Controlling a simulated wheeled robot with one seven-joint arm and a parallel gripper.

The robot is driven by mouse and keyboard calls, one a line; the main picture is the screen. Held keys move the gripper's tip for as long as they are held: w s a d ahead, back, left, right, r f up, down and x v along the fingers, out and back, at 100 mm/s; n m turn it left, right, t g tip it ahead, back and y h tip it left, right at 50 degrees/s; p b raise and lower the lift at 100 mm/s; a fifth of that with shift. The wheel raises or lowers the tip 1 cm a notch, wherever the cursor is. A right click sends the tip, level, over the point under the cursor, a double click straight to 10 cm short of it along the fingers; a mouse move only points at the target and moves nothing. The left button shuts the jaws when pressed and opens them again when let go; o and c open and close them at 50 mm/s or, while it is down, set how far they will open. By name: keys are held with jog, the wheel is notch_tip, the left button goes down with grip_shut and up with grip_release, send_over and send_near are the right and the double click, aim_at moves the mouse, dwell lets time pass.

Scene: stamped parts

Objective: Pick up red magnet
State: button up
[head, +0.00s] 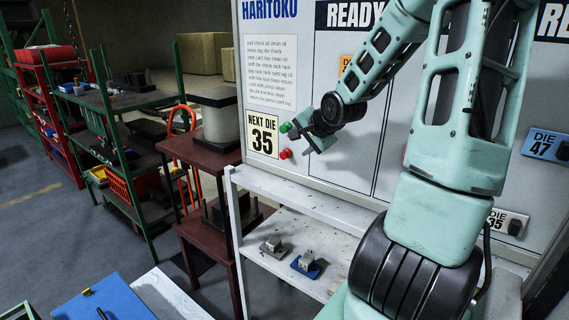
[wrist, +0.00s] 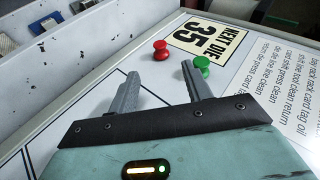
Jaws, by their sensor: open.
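In the wrist view the red magnet (wrist: 160,45) shows just beyond the tip of the left finger, apart from the card. A green magnet (head: 285,127) sits higher, at the card's edge; in the wrist view (wrist: 201,61) it is beside the right fingertip. My gripper (head: 306,133) is open and empty close to the board, right of both magnets; its fingers (wrist: 173,66) point toward the card. Whether a finger touches the green magnet I cannot tell.
The "NEXT DIE 35" card (head: 263,134) is on the board (head: 330,175). A white shelf (head: 300,195) below holds small metal parts (head: 306,264). A dark red table (head: 200,155) stands to the left. The board below the red magnet is clear.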

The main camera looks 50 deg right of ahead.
aim_at(285, 154)
jog(key=b+x, duration=0.2)
jog(key=x, duration=0.4)
jog(key=shift+w+f+b, duration=0.15)
jog(key=shift+w+b, duration=0.05)
jog(key=shift+b, duration=0.15)
jog(key=shift+x, duration=2.5)
jog(key=shift+d, duration=0.15)
jog(key=c, duration=1)
